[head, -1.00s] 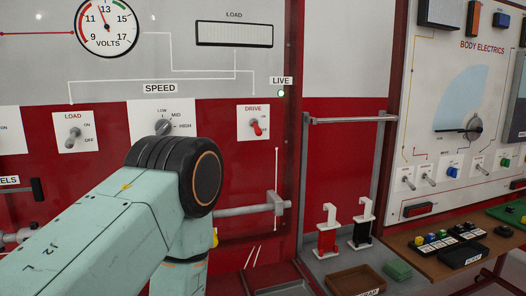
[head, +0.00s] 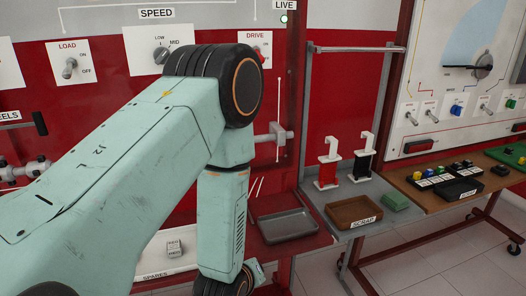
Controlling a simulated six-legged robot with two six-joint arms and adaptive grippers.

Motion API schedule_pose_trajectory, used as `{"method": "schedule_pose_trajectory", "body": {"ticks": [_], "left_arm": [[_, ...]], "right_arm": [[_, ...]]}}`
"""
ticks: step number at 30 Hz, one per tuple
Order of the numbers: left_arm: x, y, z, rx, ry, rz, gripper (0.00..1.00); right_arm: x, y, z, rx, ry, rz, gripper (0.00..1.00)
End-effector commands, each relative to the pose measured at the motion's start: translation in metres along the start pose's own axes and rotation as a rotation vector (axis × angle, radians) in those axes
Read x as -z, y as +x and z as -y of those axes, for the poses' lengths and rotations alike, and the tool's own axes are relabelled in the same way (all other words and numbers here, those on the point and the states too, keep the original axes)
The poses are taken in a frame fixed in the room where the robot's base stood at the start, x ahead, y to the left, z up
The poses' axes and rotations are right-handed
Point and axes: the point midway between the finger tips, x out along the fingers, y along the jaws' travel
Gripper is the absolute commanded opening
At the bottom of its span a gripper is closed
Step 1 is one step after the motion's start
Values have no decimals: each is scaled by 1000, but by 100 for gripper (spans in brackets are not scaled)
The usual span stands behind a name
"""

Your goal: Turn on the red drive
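The white DRIVE plate (head: 256,38) is on the red panel at the top, just right of centre. My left arm rises from the lower left, bends in front of the plate and drops to the bottom edge. Its gripper is out of the frame. My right arm and gripper are not in view.
The LOAD switch (head: 69,66) and SPEED knob (head: 161,58) are left of DRIVE.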

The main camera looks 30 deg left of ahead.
Motion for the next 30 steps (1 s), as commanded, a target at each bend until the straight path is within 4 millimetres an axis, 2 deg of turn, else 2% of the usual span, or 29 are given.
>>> {"method": "schedule_pose_trajectory", "body": {"ticks": [2, 8, 14, 17, 20, 24, 30], "left_arm": [[2, 1, -1, -4, -11, -8, 0], [41, 9, -28, -91, -186, -131, 0], [90, 10, -58, -218, -400, -265, 0], [124, 5, -79, -325, -547, -349, 0], [165, -7, -102, -469, -721, -438, 0], [223, -35, -130, -713, -972, -543, 0], [286, -84, -154, -1061, -1249, -618, 0]], "right_arm": [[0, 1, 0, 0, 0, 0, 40], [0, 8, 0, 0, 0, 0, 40], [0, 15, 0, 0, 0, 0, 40], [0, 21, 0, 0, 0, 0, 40], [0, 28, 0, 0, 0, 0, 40], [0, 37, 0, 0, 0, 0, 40], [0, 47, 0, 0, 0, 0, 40]]}}
